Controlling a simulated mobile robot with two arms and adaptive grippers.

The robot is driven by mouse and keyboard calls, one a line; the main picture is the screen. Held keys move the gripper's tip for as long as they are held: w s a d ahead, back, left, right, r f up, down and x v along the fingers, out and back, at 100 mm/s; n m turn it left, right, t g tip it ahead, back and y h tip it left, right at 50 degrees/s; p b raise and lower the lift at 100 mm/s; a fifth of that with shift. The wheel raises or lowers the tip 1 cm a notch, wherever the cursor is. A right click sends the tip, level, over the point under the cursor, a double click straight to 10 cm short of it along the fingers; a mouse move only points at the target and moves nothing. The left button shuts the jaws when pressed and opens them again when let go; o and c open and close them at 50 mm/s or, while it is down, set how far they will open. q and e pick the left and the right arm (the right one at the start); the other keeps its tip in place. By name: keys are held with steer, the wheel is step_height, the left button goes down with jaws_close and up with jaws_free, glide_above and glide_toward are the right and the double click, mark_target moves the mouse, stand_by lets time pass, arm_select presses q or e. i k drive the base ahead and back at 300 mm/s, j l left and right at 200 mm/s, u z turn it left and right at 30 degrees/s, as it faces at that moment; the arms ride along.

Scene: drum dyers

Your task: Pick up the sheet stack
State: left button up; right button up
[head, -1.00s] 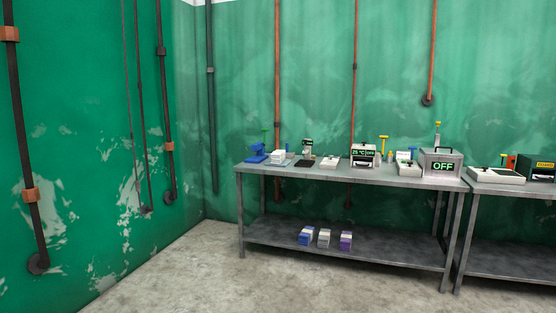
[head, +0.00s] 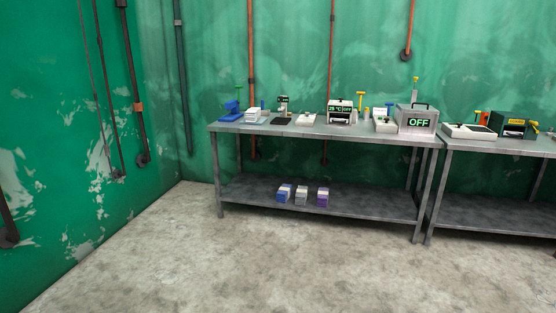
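A small stack of white, sheet-like pieces (head: 256,115) lies on the left end of the near metal table, just right of a blue device (head: 231,112). It looks like the sheet stack, but it is small and far off. Neither of my grippers is in view.
The grey metal table (head: 330,133) also bears a box reading 25 °C OFF (head: 340,111) and a metal box reading OFF (head: 417,120). Its lower shelf (head: 250,195) holds several small boxes (head: 302,195). A second table (head: 490,143) stands to the right. The concrete floor (head: 230,260) in front is clear.

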mark_target(253, 115)
steer(key=i, duration=4.65)
